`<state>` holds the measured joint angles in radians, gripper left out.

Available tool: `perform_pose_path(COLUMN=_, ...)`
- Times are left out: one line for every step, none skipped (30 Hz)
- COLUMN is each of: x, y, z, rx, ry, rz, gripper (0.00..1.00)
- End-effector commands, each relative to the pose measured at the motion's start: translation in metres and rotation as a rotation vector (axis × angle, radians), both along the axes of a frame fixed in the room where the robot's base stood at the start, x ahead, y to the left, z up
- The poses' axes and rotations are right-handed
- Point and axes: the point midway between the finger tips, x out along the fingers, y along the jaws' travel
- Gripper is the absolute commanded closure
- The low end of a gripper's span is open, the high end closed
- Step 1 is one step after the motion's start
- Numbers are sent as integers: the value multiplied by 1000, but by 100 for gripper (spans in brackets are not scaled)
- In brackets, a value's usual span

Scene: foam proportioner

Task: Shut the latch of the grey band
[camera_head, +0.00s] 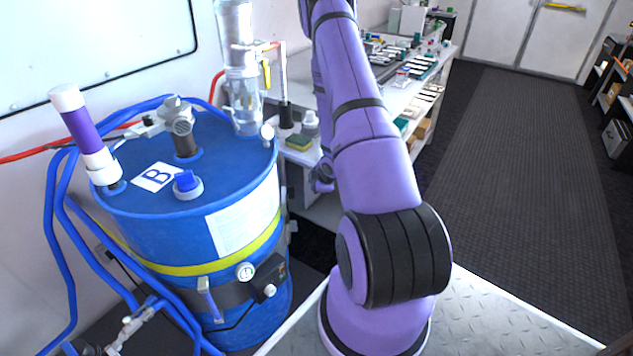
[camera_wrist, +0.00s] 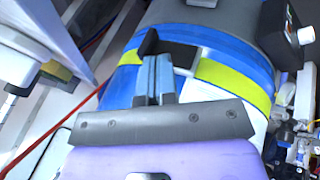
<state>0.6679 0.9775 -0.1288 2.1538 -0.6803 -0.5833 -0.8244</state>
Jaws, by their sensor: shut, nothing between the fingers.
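The grey band (camera_head: 235,293) wraps around the blue drum (camera_head: 180,225) below a yellow stripe. It also shows in the wrist view (camera_wrist: 225,22). A pale lever (camera_head: 208,299), which looks like its latch, is on the band's front, left of a black box; I cannot tell how far it stands off. A pale piece (camera_wrist: 201,3) is cut by the top edge of the wrist view; it may be part of the latch. My gripper (camera_wrist: 162,52) is shut and empty, its dark tips in front of the yellow stripe. The head view does not clearly show it.
The black box (camera_head: 268,277) with a pale knob is on the band, also in the wrist view (camera_wrist: 290,25). Blue hoses (camera_head: 58,225) run down the drum's left side. A white bench (camera_head: 400,90) with small parts stands behind my arm. The dark floor (camera_head: 520,170) at right is clear.

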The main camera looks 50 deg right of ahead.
Motion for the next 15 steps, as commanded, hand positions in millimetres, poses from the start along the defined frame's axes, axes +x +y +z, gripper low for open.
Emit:
perform_pose_path(x=3, y=1, z=6, rx=-3, ry=-1, rz=-5, gripper=100)
perform_pose_path(x=4, y=1, z=10, rx=-4, ry=0, rz=-9, gripper=100)
perform_pose_path(x=6, y=1, z=13, rx=-5, ry=1, rz=-13, gripper=100)
perform_pose_path(x=7, y=1, z=15, rx=-5, ry=2, rz=-15, gripper=100)
perform_pose_path(x=7, y=2, z=17, rx=-6, ry=3, rz=-18, gripper=100)
perform_pose_path(x=8, y=2, z=19, rx=-7, ry=4, rz=-20, gripper=100)
perform_pose_path(x=9, y=2, z=20, rx=-8, ry=4, rz=-21, gripper=100)
perform_pose_path(x=9, y=2, z=21, rx=-7, ry=3, rz=-22, gripper=100)
perform_pose_path(x=10, y=2, z=22, rx=-8, ry=3, rz=-24, gripper=100)
perform_pose_path(x=10, y=2, z=22, rx=-8, ry=4, rz=-24, gripper=100)
perform_pose_path(x=10, y=2, z=23, rx=-8, ry=4, rz=-25, gripper=100)
perform_pose_path(x=10, y=2, z=23, rx=-8, ry=4, rz=-25, gripper=100)
perform_pose_path(x=10, y=2, z=23, rx=-8, ry=4, rz=-25, gripper=100)
perform_pose_path(x=10, y=2, z=23, rx=-8, ry=4, rz=-25, gripper=100)
perform_pose_path(x=10, y=2, z=22, rx=-7, ry=5, rz=-25, gripper=100)
